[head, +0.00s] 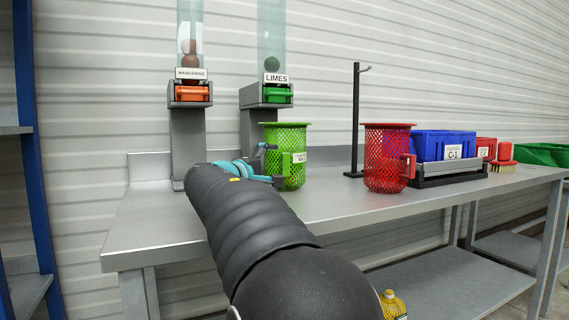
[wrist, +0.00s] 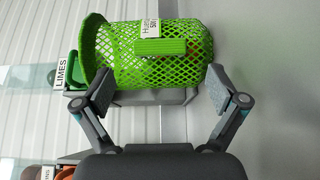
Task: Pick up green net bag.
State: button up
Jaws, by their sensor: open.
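The green net bag (head: 293,155) looks like a stiff mesh cylinder with a wide rim, a handle and a white label. It stands upright on the metal bench below the limes dispenser. In the wrist view the green net bag (wrist: 140,65) lies across the picture, with its handle and label facing the camera. My gripper (head: 266,165) is at its left side in the head view. In the wrist view my gripper (wrist: 158,90) is open, with one finger towards the rim end and one towards the base end. Contact cannot be told.
The metal bench (head: 165,222) carries a red net basket (head: 380,160), a black hook stand (head: 356,120), a blue bin (head: 430,145) and a red brush (head: 503,158). Dispensers with an orange drawer (head: 192,94) and a green drawer (head: 277,96) stand behind. The bench's left front is clear.

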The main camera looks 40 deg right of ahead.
aim_at(285, 156)
jog(key=shift+p+x, duration=0.4)
jog(key=shift+x, duration=2.4)
jog(key=shift+c, duration=0.3)
jog(key=c, duration=1.1)
jog(key=shift+c, duration=0.8)
jog(key=shift+r, duration=0.1)
